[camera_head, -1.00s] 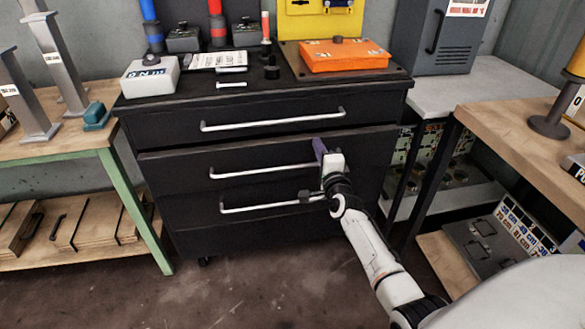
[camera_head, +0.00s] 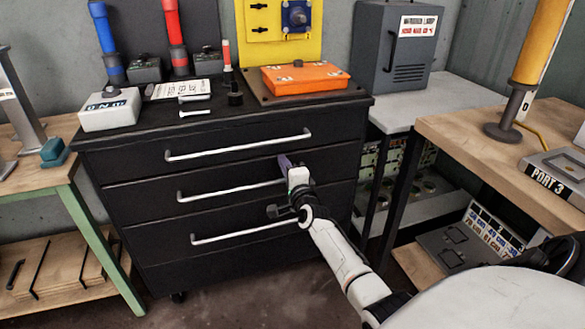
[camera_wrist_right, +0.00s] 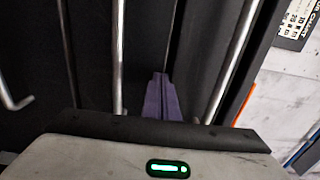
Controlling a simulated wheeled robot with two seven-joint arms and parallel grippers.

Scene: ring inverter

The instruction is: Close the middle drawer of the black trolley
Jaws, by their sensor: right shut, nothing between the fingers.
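The black trolley (camera_head: 150,233) stands ahead with three drawers and silver bar handles. The middle drawer (camera_head: 140,195) looks flush or nearly flush with the drawers above and below. Its handle (camera_head: 225,190) is the central bar. My right gripper (camera_head: 285,162) is shut and empty, its purple fingers at the middle drawer's front near the handle's right end. In the right wrist view the shut fingers (camera_wrist_right: 163,78) point at the dark drawer front between bars; exact contact is hard to tell. My left gripper is not in view.
An orange case (camera_head: 305,77), a white box (camera_head: 110,110) and small items stand on the trolley top. A wooden bench (camera_head: 500,150) is at the right, and a green-legged table (camera_head: 85,230) at the left. Floor in front is clear.

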